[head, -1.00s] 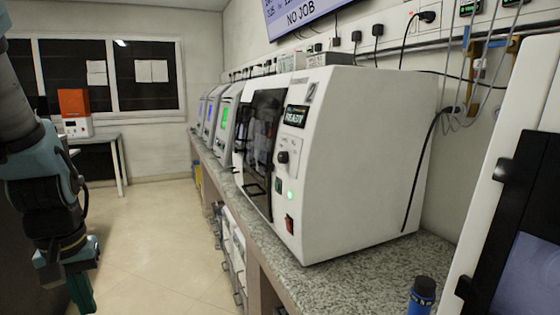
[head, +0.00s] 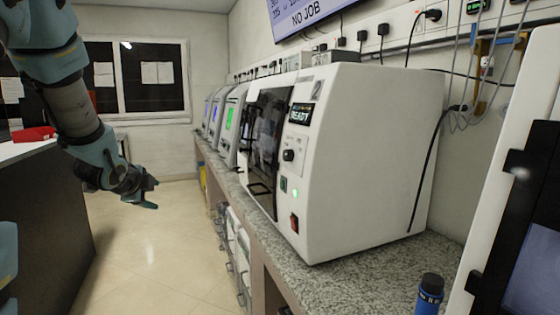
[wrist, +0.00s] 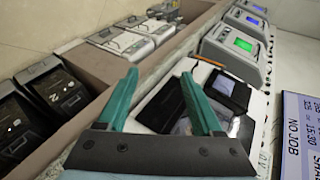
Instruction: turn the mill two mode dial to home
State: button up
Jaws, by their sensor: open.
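A white milling machine (head: 370,160) stands on the granite counter, with a dark window at its front and a READY display. A black round dial (head: 289,155) sits on its front panel below the display. A green light and a red switch (head: 294,223) are lower on the panel. My gripper (head: 150,193) hangs over the aisle, left of the machine and apart from it. In the wrist view my gripper (wrist: 163,100) is open and empty, its two green fingers spread. The dial cannot be made out there.
Smaller machines with lit screens (head: 229,118) stand farther along the granite counter (head: 350,270). A wall screen reads NO JOB (head: 305,18). The aisle floor (head: 170,255) is clear.

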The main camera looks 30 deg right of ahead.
jog(key=shift+o, duration=0.3)
jog(key=w+d+r+m+h, duration=0.1)
jog(key=d+r+m+h, duration=0.3)
jog(key=d+m, duration=0.6)
jog(key=shift+w+d+h+b, duration=0.2)
jog(key=shift+w+h+b, duration=0.15)
jog(key=shift+h, duration=0.35)
jog(key=m+g+h, duration=0.7)
jog(key=m+g, duration=0.4)
jog(key=m, duration=1.1)
send_near(285, 156)
jog(key=shift+n, duration=0.3)
jog(key=d+p, duration=0.3)
jog(key=d, duration=0.4)
jog(key=shift+s+d, duration=0.15)
jog(key=shift+d+f, duration=0.15)
jog(key=shift+d, duration=0.4)
grip_shut()
